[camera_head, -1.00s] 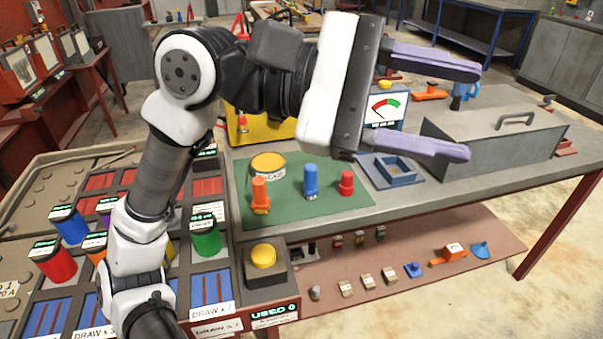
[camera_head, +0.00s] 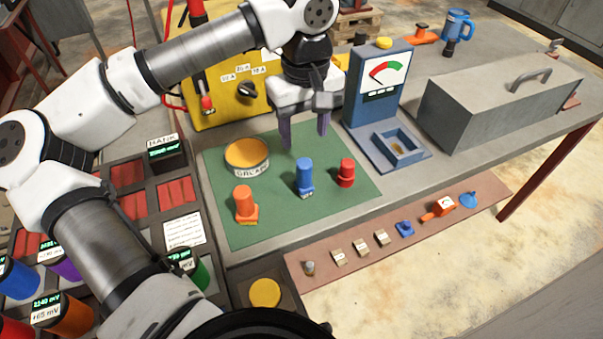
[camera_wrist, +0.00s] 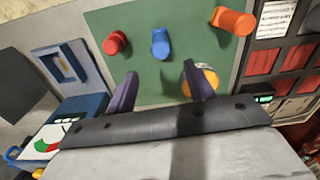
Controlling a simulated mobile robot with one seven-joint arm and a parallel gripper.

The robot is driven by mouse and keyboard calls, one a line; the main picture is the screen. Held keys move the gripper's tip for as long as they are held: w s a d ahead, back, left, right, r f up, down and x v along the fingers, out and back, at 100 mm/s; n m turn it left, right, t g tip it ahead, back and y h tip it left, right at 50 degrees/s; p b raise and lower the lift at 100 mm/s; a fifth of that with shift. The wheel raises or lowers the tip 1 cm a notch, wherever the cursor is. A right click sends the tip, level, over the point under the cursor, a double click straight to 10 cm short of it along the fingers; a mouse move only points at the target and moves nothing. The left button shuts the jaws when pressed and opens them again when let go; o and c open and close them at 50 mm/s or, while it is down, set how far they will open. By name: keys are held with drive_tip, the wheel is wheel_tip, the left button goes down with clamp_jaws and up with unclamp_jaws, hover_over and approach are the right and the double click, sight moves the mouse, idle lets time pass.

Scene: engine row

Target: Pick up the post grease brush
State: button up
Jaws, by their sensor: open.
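My gripper (camera_head: 305,136) is open and empty, pointing down above the back of the green mat (camera_head: 265,218). A blue piece (camera_head: 305,173), a red piece (camera_head: 346,172) and an orange piece (camera_head: 244,203) stand on the mat, with a round yellow-topped grease tin (camera_head: 247,157) behind. I cannot tell which item is the post grease brush. In the wrist view my fingers (camera_wrist: 161,84) are apart, with the blue piece (camera_wrist: 161,42) ahead between them. The red piece (camera_wrist: 114,43) is to the left, the orange piece (camera_wrist: 232,20) to the upper right. The grease tin (camera_wrist: 206,79) is partly hidden by the right finger.
A blue meter stand (camera_head: 378,85) with a tray (camera_head: 399,148) stands right of the mat. A yellow box (camera_head: 225,90) is behind, a grey lidded box (camera_head: 490,110) at right. Small items lie on the lower shelf (camera_head: 325,272). Coloured cylinders stand at left.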

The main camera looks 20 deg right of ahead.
sight(304, 162)
wheel_tip(304, 162, down, 5)
drive_tip(key=shift+s+f+p, duration=0.1)
drive_tip(key=shift+f+p, duration=0.1)
drive_tip(key=shift+p, duration=0.1)
drive_tip(key=f, duration=0.1)
drive_tip(key=f+p, duration=0.1)
drive_tip(key=f, duration=0.1)
drive_tip(key=f+p, duration=0.1)
drive_tip(key=shift+s+a+f, duration=0.2)
drive_tip(key=shift+s+f, duration=0.1)
drive_tip(key=shift+f, duration=0.45)
drive_tip(key=c, duration=1)
drive_tip(key=shift+c, duration=0.2)
drive_tip(key=shift+r, duration=0.15)
wheel_tip(304, 162, up, 20)
drive_tip(key=b, duration=0.3)
